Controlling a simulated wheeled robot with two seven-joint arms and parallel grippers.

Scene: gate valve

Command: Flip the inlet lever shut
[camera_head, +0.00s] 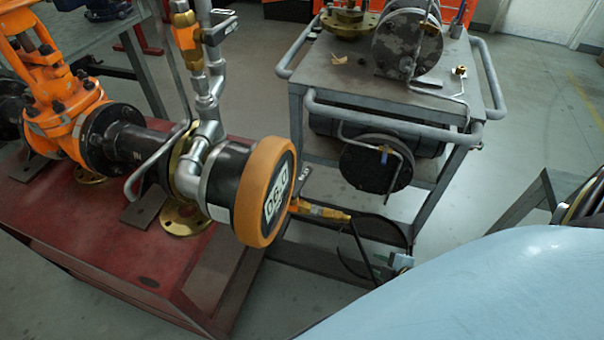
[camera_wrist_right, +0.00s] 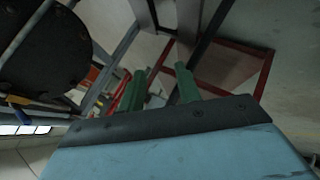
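A brass-yellow valve (camera_head: 322,211) sits beside the orange-rimmed end cap (camera_head: 268,190), with a dark lettered lever (camera_head: 303,179) standing up from it. A second brass valve (camera_head: 188,38) with a grey lettered lever (camera_head: 219,28) is on the upright pipe. I cannot tell which lever is the inlet one. My right arm, light blue, fills the lower right of the head view, and a small part of what looks like its gripper (camera_head: 401,262) shows right of the lower valve. In the wrist view my right gripper (camera_wrist_right: 159,86) has its green fingers apart, with nothing held between them. My left gripper is out of view.
A grey cart (camera_head: 455,185) with rails stands behind at the right, carrying flanged parts. A black round flange (camera_wrist_right: 45,45) is close at the upper left of the wrist view. The red bench (camera_head: 90,240) holds the pipe assembly. A dark hose hangs below the lower valve.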

